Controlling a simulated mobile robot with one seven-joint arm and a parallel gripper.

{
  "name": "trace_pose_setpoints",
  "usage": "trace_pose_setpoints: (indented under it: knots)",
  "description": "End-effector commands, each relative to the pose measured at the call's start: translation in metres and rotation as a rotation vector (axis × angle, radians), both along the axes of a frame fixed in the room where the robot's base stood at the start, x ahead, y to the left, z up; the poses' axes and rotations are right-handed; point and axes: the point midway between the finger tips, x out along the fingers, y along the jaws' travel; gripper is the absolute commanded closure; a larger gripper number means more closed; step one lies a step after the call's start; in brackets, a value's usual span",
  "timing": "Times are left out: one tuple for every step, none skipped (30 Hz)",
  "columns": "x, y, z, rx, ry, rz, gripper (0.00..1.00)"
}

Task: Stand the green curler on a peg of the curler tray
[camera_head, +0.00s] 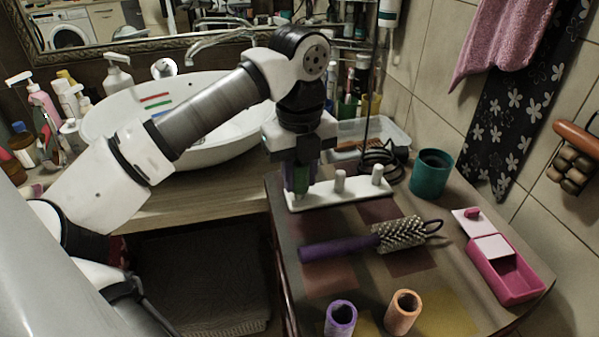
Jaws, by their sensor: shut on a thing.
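The curler tray (328,194) is a white base with upright white pegs, lying at the back of the brown cabinet top. Two bare pegs show, a middle peg (340,180) and a right peg (377,174). My gripper (298,180) points down over the left end of the tray. It is shut on the green curler (300,181), which is upright and partly hidden by the fingers. The curler's lower end is at the tray's left end. I cannot tell whether it is around a peg there or just above or in front of it.
A purple-handled brush (370,239) lies in front of the tray. A purple curler (340,318) and an orange curler (402,312) stand at the front. A teal cup (431,172) and a pink box (505,268) are at the right. The sink (215,125) is at left.

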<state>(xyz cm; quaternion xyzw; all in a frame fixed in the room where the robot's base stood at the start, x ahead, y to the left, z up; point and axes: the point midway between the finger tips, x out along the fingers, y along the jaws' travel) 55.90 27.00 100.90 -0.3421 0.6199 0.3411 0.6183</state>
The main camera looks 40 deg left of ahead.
Motion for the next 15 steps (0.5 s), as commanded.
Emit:
trace_pose_setpoints:
  knots:
    - [-0.0001,0.0000,-0.0031,0.000,0.000,0.000,0.95]
    - [-0.0001,0.0000,-0.0040,0.000,0.000,0.000,0.95]
    - [-0.0001,0.0000,-0.0052,0.000,0.000,0.000,0.95]
    - [-0.0001,0.0000,-0.0061,0.000,0.000,0.000,0.95]
    - [-0.0001,0.0000,-0.0070,0.000,0.000,0.000,0.95]
    - [-0.0001,0.0000,-0.0082,0.000,0.000,0.000,0.95]
    - [-0.0001,0.0000,-0.0091,0.000,0.000,0.000,0.95]
    - [-0.0001,0.0000,-0.0100,0.000,0.000,0.000,0.95]
    - [-0.0001,0.0000,-0.0111,0.000,0.000,0.000,0.95]
    - [-0.0001,0.0000,-0.0118,0.000,0.000,0.000,0.95]
    - [-0.0001,0.0000,-0.0124,0.000,0.000,0.000,0.95]
    - [-0.0001,0.0000,-0.0128,0.000,0.000,0.000,0.95]
    - [-0.0001,0.0000,-0.0129,0.000,0.000,0.000,0.95]
    - [-0.0001,0.0000,-0.0128,0.000,0.000,0.000,0.95]
    - [-0.0001,0.0000,-0.0126,0.000,0.000,0.000,0.95]
